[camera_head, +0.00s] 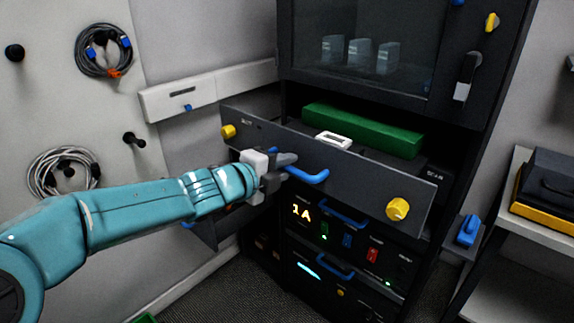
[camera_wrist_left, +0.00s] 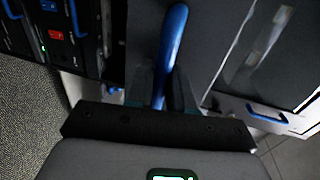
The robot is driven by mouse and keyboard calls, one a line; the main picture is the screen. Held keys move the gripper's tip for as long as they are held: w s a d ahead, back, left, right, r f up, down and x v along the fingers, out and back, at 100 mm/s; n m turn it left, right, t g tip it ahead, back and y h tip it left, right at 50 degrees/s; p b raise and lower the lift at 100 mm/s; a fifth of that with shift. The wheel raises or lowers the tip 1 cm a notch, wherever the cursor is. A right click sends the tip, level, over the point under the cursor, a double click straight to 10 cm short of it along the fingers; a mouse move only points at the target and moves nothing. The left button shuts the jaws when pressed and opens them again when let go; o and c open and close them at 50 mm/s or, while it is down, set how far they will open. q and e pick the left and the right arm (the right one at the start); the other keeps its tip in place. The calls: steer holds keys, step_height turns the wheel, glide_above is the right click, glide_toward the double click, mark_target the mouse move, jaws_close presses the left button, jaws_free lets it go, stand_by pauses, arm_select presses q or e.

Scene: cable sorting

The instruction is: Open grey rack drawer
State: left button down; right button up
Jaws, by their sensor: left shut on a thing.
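The grey rack drawer (camera_head: 360,185) stands out from the dark rack, with its front panel forward of the units below. The panel has a blue handle (camera_head: 308,176) in its middle and a yellow knob at each end. My left gripper (camera_head: 287,167) is shut on the blue handle. In the left wrist view the blue handle (camera_wrist_left: 171,50) runs between the two fingers (camera_wrist_left: 161,88). A long green block (camera_head: 362,130) and a small white frame-shaped piece (camera_head: 333,139) show behind the panel, at the drawer's top. My right gripper is not in view.
Lower rack units with blue handles (camera_head: 343,213) and lit indicators sit below the drawer. Coiled cables (camera_head: 104,50) hang on pegs on the left wall. A shelf (camera_head: 520,205) with a black and yellow case stands at right. Carpeted floor (camera_head: 225,291) lies in front.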

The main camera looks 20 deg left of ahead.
arm_select(q)
steer(key=shift+s, duration=0.1)
steer(key=c, duration=1.2)
jaws_free()
steer(key=shift+o, duration=0.2)
steer(key=p+v, duration=0.3)
steer(key=v, duration=1.3)
steer(key=shift+s, duration=0.15)
